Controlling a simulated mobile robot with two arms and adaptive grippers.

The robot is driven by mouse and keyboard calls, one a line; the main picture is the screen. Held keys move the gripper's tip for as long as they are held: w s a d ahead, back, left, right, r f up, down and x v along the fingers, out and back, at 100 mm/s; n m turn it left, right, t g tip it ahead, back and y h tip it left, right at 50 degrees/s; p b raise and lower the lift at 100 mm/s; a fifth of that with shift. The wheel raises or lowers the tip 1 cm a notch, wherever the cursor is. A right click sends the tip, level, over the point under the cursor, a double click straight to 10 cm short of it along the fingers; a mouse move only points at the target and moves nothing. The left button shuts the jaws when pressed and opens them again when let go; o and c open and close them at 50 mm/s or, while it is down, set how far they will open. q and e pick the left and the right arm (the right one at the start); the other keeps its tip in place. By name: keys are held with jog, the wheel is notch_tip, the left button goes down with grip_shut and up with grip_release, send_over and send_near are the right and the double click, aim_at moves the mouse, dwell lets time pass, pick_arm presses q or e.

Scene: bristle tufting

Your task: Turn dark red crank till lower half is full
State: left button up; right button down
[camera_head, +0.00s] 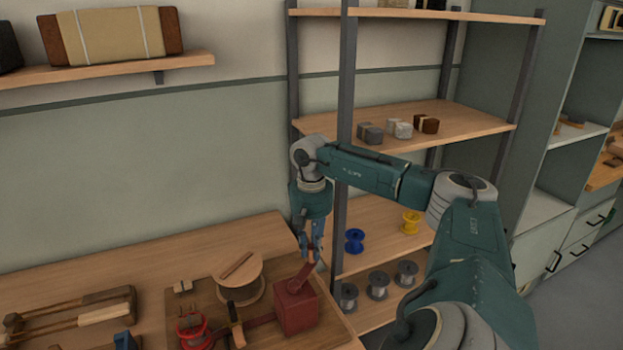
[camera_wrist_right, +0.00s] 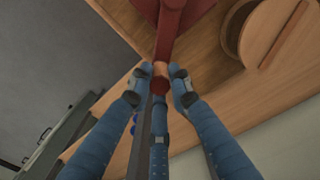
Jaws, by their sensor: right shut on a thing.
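The dark red crank (camera_head: 300,279) rises from a dark red box (camera_head: 297,310) on a wooden board at the bench's right end. My right gripper (camera_head: 312,252) comes down from above and is shut on the crank's handle. In the right wrist view, the fingers close around the handle (camera_wrist_right: 160,84), and the red crank arm (camera_wrist_right: 167,35) runs up from it. A round wooden piece (camera_head: 240,281) with a bar across its top stands left of the box. Its face is too small to tell how full either half is. My left gripper is out of view.
A red-wire coil (camera_head: 192,330) and an upright wooden-handled tool (camera_head: 236,325) are left of the crank box. A wooden clamp-like frame (camera_head: 75,315) lies farther left. A shelf rack with blue (camera_head: 355,240), yellow (camera_head: 410,222) and grey spools (camera_head: 377,285) stands right of the bench.

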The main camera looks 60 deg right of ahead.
jog(key=shift+w+a, duration=0.1)
jog(key=shift+w, duration=0.6)
jog(key=c, duration=1.6)
grip_release()
jog(key=shift+a, duration=0.1)
notch_tip(320, 180, up, 12)
